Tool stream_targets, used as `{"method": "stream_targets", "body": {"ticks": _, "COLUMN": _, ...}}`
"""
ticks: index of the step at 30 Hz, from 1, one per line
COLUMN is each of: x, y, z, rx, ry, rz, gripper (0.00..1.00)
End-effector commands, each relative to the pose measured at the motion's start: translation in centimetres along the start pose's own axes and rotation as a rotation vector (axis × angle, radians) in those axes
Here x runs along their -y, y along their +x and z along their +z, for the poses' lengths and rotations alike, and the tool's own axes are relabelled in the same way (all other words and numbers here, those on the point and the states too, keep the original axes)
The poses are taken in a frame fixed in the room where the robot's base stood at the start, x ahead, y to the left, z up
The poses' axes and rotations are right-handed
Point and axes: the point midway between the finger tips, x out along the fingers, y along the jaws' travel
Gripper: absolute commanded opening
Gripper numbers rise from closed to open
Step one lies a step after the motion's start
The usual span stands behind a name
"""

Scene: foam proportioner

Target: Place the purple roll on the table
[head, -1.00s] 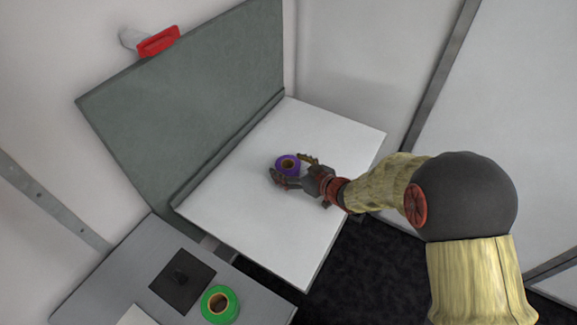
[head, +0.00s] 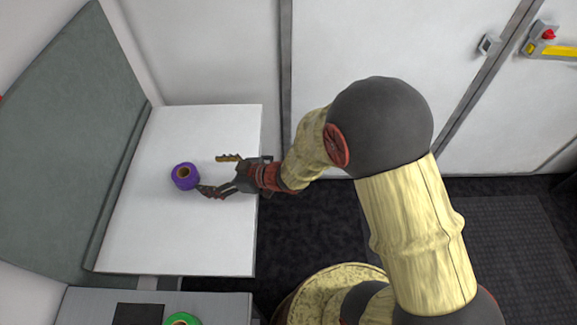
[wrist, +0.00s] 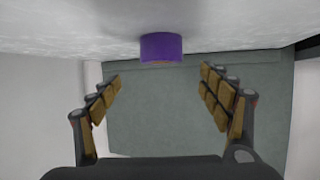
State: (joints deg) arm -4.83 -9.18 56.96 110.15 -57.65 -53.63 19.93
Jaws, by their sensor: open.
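The purple roll (head: 185,177) rests on the white table (head: 150,232), left of my gripper in the head view. In the wrist view the purple roll (wrist: 161,47) is beyond the fingertips, near the top centre. My gripper (head: 212,174) is open and empty, just right of the roll. In the wrist view both padded fingers of my gripper (wrist: 161,80) are spread apart, with nothing between them. The lower finger's tip is close to the roll in the head view; I cannot tell whether it touches.
A green panel (head: 70,130) rises along the table's left side. A grey counter (head: 80,307) at the bottom left holds a green roll (head: 182,319) and a dark square pad (head: 138,314). Dark floor lies right of the table. White table surface is clear around the roll.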

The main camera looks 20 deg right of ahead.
Motion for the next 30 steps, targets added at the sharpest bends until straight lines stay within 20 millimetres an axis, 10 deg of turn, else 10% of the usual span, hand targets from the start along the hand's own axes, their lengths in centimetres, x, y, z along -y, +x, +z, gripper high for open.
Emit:
{"method": "stream_targets", "body": {"ticks": 8, "x": -8.2, "y": -5.3, "z": -4.9, "rx": 0.123, "ry": -0.033, "rz": 0.298, "gripper": 0.78}}
{"method": "stream_targets", "body": {"ticks": 16, "x": -13.2, "y": -18.5, "z": -9.1, "rx": 0.322, "ry": 0.096, "rz": 0.655, "gripper": 0.78}}
{"method": "stream_targets", "body": {"ticks": 22, "x": -10.0, "y": -28.2, "z": -9.6, "rx": 0.452, "ry": 0.287, "rz": 0.784, "gripper": 0.78}}
{"method": "stream_targets", "body": {"ticks": 30, "x": -0.1, "y": -36.2, "z": -8.3, "rx": 0.584, "ry": 0.543, "rz": 0.752, "gripper": 0.78}}
